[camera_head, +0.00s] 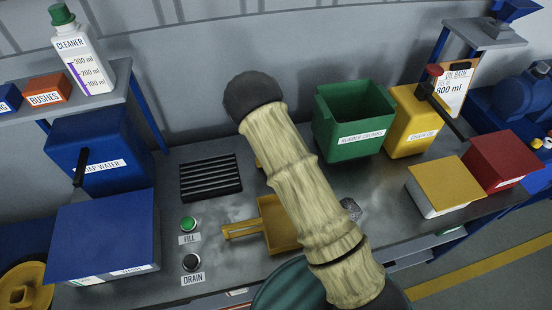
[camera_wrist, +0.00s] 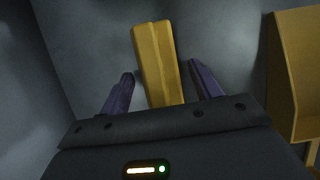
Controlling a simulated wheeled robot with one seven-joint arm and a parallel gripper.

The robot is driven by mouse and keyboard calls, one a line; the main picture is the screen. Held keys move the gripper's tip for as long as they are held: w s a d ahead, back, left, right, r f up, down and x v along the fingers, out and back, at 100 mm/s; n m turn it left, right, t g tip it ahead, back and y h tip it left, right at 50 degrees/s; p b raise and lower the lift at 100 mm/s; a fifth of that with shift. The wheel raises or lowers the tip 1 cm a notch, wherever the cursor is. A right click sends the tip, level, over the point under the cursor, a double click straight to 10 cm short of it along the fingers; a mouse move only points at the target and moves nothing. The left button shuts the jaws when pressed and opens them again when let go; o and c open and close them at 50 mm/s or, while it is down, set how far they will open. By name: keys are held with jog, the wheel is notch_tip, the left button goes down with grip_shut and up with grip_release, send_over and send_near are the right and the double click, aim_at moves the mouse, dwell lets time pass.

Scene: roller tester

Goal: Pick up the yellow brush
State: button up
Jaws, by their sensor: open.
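The yellow brush (camera_wrist: 156,58) is a long yellow block in the middle of the wrist view. It lies on the grey bench top and runs between my two fingers. My gripper (camera_wrist: 160,69) is open, with one dark finger on each side of the brush and a visible gap to each. I cannot tell how high the fingers are above the bench. In the head view my arm hides my gripper and most of the brush; only a small yellow bit (camera_head: 258,163) shows at the arm's left edge.
A yellow dustpan (camera_head: 281,222) lies in front of the brush; it also shows at the right of the wrist view (camera_wrist: 294,75). A green bin (camera_head: 350,120) stands to the right, a black grate (camera_head: 211,177) to the left. Fill (camera_head: 188,223) and drain (camera_head: 191,262) buttons are nearby.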

jog(key=c, duration=1.2)
notch_tip(320, 180, up, 10)
jog(key=shift+r+b, duration=0.25)
jog(key=shift+b, duration=0.5)
